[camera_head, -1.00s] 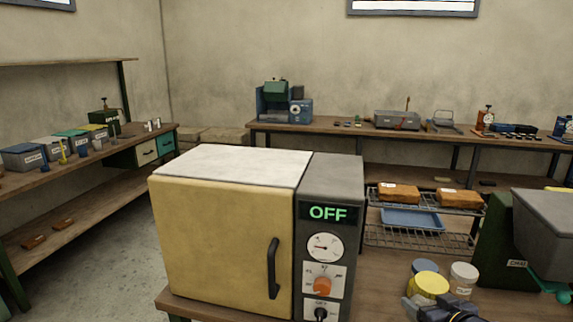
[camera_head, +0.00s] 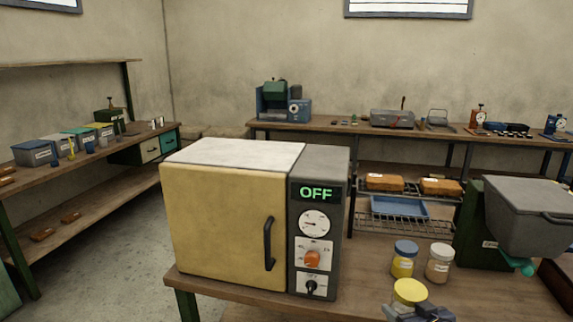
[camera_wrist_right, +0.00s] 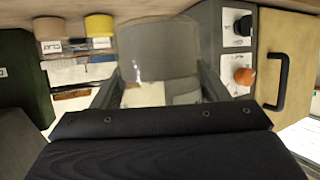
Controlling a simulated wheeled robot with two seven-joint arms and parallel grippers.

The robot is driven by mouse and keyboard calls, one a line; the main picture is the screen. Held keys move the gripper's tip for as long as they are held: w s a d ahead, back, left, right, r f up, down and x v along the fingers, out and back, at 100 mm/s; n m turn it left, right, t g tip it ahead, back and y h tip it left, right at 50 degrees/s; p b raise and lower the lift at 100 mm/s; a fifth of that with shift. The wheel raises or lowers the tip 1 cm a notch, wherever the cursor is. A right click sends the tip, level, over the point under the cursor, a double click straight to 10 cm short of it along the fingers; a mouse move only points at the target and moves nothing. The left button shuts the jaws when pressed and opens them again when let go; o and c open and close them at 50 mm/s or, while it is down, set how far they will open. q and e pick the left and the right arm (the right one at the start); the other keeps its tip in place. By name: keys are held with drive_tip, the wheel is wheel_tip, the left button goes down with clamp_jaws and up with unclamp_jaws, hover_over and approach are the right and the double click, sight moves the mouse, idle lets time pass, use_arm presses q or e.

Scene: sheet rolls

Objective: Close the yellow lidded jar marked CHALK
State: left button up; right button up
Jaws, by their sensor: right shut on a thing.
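The yellow-lidded jar (camera_head: 410,292) stands on the front worktable, at the lower middle right of the head view. Its yellow lid shows over the jar; I cannot tell how firmly it is seated. My right gripper (camera_head: 424,313) is at the jar's near side, low in the frame. In the right wrist view, which is upside down, a greyish jar body (camera_wrist_right: 160,50) fills the space between the fingers, which are shut on it. The lid does not show there, and no CHALK label can be read. My left gripper is out of view.
A blue-lidded jar (camera_head: 404,260) and a white-lidded jar (camera_head: 440,263) stand just behind. The cream oven (camera_head: 225,220), reading OFF, is to the left. A green machine with a grey bin (camera_head: 530,215) is to the right. Some tabletop near the jars is bare.

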drive_tip(key=s+a+f+m+h+p, duration=0.1)
drive_tip(key=s+a+f+m+h, duration=0.1)
drive_tip(key=s+a+f, duration=0.2)
drive_tip(key=a+f, duration=0.3)
drive_tip(key=shift+a+f, duration=0.3)
drive_tip(key=shift+a, duration=0.05)
drive_tip(key=shift+a, duration=0.1)
drive_tip(key=w+a+f+n+g+y, duration=0.1)
drive_tip(key=a+f+n+y, duration=0.1)
drive_tip(key=a+n+y, duration=0.2)
drive_tip(key=w+a+f+n+g+y, duration=0.1)
drive_tip(key=a+n+y, duration=0.3)
drive_tip(key=a, duration=0.7)
drive_tip(key=shift+a+f+g, duration=0.3)
drive_tip(key=shift+f+g, duration=0.2)
drive_tip(key=shift+f, duration=0.05)
